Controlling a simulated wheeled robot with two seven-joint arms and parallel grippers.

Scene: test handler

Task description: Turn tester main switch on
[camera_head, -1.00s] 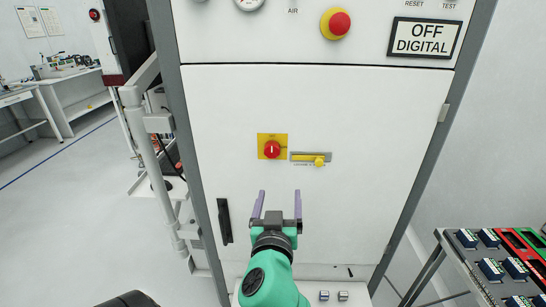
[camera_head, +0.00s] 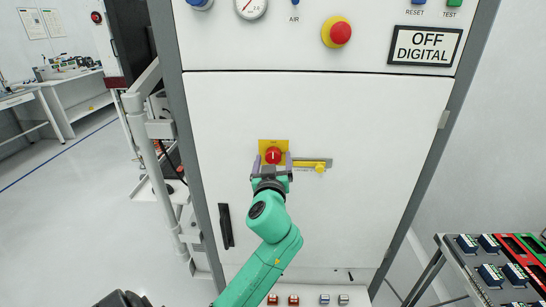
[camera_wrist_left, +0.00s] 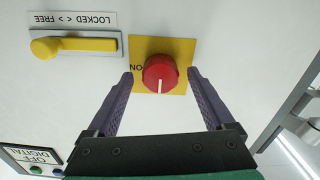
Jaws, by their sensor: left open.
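The red rotary main switch (camera_head: 273,155) sits on a yellow plate on the white cabinet door. In the left wrist view the red knob (camera_wrist_left: 160,74) has a white mark pointing toward the bottom of the picture, and "ON" is printed on the plate's left edge. My left gripper (camera_head: 272,158) is in front of the switch. Its two purple fingers (camera_wrist_left: 162,82) are open, with tips on either side of the knob and gaps visible in the wrist view. Whether the tips reach the knob's depth is unclear. My right gripper is not in view.
A yellow latch handle (camera_head: 319,166) marked LOCKED > FREE is just right of the switch. Above are an emergency stop (camera_head: 337,33) and a display reading OFF DIGITAL (camera_head: 425,42). A black door handle (camera_head: 226,225) is lower left. A rack of parts (camera_head: 470,262) stands at right.

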